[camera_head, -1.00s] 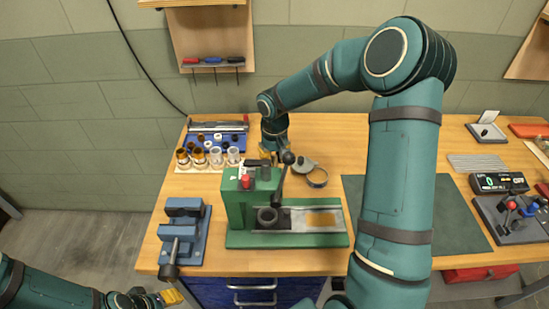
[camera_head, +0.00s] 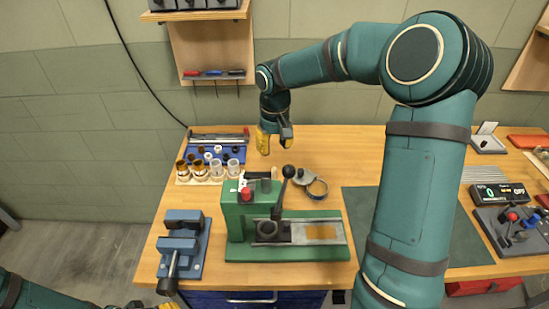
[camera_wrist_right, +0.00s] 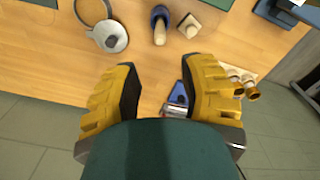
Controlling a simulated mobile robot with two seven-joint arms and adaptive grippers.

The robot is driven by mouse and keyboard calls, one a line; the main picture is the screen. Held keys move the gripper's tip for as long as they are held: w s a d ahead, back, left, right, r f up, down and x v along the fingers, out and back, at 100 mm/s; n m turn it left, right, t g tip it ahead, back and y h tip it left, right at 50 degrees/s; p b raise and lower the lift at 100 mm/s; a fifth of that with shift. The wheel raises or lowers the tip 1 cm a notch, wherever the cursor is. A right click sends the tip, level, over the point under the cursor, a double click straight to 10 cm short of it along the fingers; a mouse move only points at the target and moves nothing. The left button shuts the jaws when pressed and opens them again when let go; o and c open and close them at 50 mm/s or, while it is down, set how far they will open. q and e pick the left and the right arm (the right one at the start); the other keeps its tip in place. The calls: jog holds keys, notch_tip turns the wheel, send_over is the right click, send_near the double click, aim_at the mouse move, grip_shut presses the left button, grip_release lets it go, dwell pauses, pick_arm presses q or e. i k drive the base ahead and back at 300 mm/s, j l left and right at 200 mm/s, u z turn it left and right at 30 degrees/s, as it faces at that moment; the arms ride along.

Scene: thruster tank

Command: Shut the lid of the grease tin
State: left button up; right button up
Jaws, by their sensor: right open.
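The grease tin (camera_head: 318,189) is a low round tin with a brownish inside, standing on the bench behind the green press. Its grey lid (camera_head: 303,177) lies open at the tin's back left side; the hinge is too small to make out. In the right wrist view the tin (camera_wrist_right: 92,10) is at the top left, with the lid (camera_wrist_right: 111,37) below it, nearer my fingers. My right gripper (camera_head: 274,141) is open and empty, above the bench behind and left of the tin, touching neither. My left gripper (camera_head: 158,306) is mostly cut off at the bottom edge.
A blue vise (camera_head: 183,245) is at the left. Several small jars (camera_head: 208,170) stand left of my right gripper.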

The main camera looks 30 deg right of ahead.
aim_at(303, 177)
jog(key=k, duration=1)
